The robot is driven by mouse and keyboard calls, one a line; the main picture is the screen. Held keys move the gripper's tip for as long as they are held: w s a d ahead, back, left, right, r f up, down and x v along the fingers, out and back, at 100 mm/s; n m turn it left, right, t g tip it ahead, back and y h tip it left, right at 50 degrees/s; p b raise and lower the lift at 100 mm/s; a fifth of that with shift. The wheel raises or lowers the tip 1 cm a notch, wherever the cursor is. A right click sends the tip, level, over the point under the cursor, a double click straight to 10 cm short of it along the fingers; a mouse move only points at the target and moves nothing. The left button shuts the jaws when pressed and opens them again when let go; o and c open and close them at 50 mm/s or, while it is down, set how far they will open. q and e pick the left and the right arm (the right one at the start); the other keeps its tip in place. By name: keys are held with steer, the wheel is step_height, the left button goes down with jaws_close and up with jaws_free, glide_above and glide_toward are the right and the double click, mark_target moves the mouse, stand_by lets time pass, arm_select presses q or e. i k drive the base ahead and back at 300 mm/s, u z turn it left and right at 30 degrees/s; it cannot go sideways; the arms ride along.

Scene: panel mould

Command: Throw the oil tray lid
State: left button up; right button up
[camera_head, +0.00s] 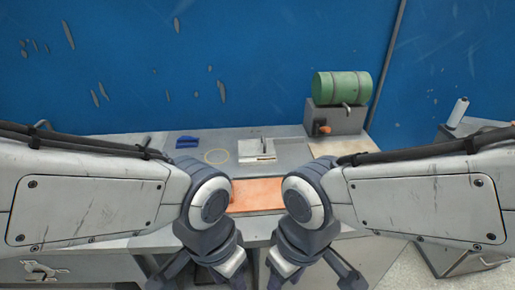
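A flat orange panel (257,194) lies on the grey workbench (120,141) between my two arms. It may be the oil tray lid, but I cannot tell for sure. Its left and right ends are partly hidden behind my arms. My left gripper (205,272) hangs low at the front edge of the bench, left of the panel. My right gripper (312,272) hangs low to the right of it. Both point down, near the bottom of the picture, and neither touches the panel. Their fingertips are not clear, and I see nothing held in them.
A green cylinder (342,87) sits on a grey block with an orange knob at the back right. A blue piece (187,142), a thin ring (217,156) and a small white-grey block (256,150) lie at the back. A blue wall (200,60) stands behind.

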mark_target(256, 144)
steer(key=u, duration=0.05)
steer(key=k, duration=0.55)
steer(key=z, duration=0.45)
steer(key=i, duration=1.45)
steer(key=u, duration=0.55)
